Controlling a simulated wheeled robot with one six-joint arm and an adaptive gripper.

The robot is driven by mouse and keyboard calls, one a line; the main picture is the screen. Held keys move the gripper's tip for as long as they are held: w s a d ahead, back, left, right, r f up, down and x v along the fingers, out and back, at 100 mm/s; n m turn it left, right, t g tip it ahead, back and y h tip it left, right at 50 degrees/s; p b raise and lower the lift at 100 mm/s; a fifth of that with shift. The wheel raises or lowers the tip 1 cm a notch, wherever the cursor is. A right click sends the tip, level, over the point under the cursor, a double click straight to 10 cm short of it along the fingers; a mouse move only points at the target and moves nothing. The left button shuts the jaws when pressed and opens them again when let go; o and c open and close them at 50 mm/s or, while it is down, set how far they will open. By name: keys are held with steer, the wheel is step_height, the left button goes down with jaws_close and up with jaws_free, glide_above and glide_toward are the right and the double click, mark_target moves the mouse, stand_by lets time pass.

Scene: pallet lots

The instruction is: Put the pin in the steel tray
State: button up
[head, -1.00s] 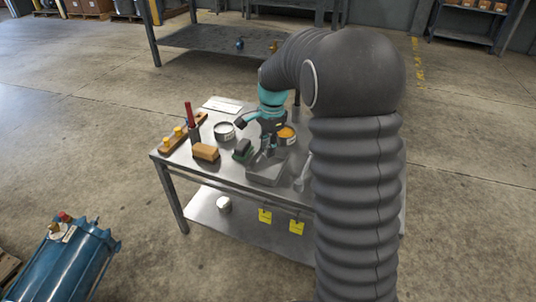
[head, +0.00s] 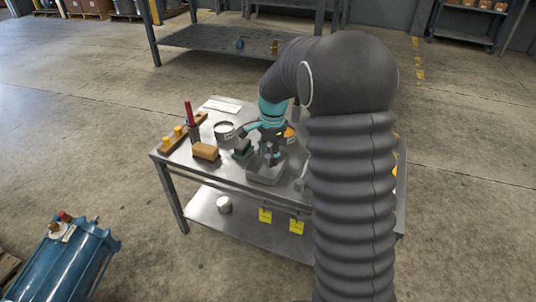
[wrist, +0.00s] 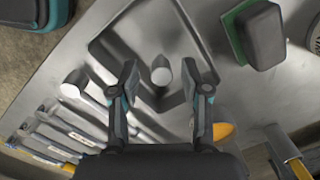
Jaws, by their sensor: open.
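The pin (wrist: 161,75) is a grey cylinder with a pale round end, seen in the wrist view inside the outline of the steel tray. It appears to stand on the tray floor; whether it is touching is hard to tell. The steel tray (head: 267,181) is shallow and rectangular, near the table's front edge; its rim shows in the wrist view (wrist: 95,42). My gripper (head: 268,158) is over the tray, pointing down. In the wrist view its open fingers (wrist: 160,82) lie on either side of the pin, with gaps on both sides.
A black-and-green block (head: 243,149), a wooden brush-like block (head: 206,151) and an open can (head: 224,131) stand left of the tray. A pale-headed tool (wrist: 75,84) lies beside the tray, with several tools in a row (wrist: 55,138). A red-handled item (head: 189,113) stands at left.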

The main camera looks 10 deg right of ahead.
step_height(320, 180, up, 11)
steer(key=s+r+n+t, duration=0.1)
steer(key=s+r+n, duration=0.3)
steer(key=s+r, duration=0.3)
steer(key=s+f+n+t, duration=0.1)
steer(key=s+n, duration=0.4)
steer(key=s, duration=0.6)
steer(key=s+f+n+t, duration=0.2)
steer(key=s+n, duration=0.3)
steer(key=s, duration=0.7)
steer(key=shift+s+a+f+t+h+p, duration=0.15)
steer(key=shift+s+t+h+p, duration=0.25)
steer(key=shift+t, duration=0.4)
steer(key=shift+c, duration=0.5)
